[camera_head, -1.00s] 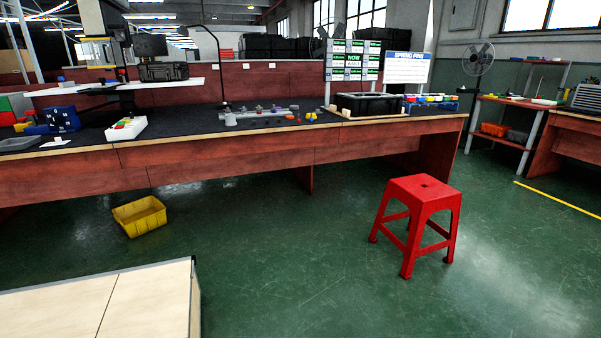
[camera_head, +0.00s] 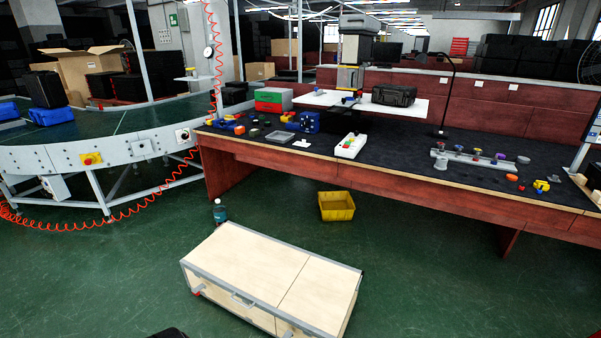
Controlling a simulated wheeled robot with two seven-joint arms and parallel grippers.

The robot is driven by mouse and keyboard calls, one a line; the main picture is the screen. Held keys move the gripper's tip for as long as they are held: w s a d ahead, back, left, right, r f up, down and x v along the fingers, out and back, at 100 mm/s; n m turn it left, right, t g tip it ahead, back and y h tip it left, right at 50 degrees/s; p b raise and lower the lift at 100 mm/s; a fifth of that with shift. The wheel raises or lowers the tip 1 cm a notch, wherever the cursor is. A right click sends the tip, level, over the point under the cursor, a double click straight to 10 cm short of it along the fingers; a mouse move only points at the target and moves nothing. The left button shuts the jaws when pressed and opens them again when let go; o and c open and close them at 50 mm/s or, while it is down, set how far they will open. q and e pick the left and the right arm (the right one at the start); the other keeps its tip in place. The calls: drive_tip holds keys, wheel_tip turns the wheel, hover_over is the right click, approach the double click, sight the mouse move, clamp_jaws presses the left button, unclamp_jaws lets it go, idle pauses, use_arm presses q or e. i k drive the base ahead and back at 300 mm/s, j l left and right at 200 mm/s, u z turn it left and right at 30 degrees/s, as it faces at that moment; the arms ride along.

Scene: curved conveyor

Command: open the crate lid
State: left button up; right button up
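A pale wooden crate (camera_head: 318,286) with grey metal edging stands on the green floor at the lower middle. Its top is flat and appears shut, with a seam running across it. Grey fittings, one a latch or handle (camera_head: 243,299), show along its front edge. The crate's front right part is cut off by the bottom of the picture. Neither of my grippers is in view.
A yellow bin (camera_head: 336,206) and a bottle (camera_head: 219,211) stand on the floor behind the crate. A long workbench (camera_head: 380,181) crosses the back right. A curved conveyor (camera_head: 120,151) stands at the left. Floor around the crate is mostly clear.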

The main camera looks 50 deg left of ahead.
sight(314, 292)
drive_tip(key=l+u, duration=0.1)
drive_tip(key=u, duration=2.05)
drive_tip(key=j, duration=0.1)
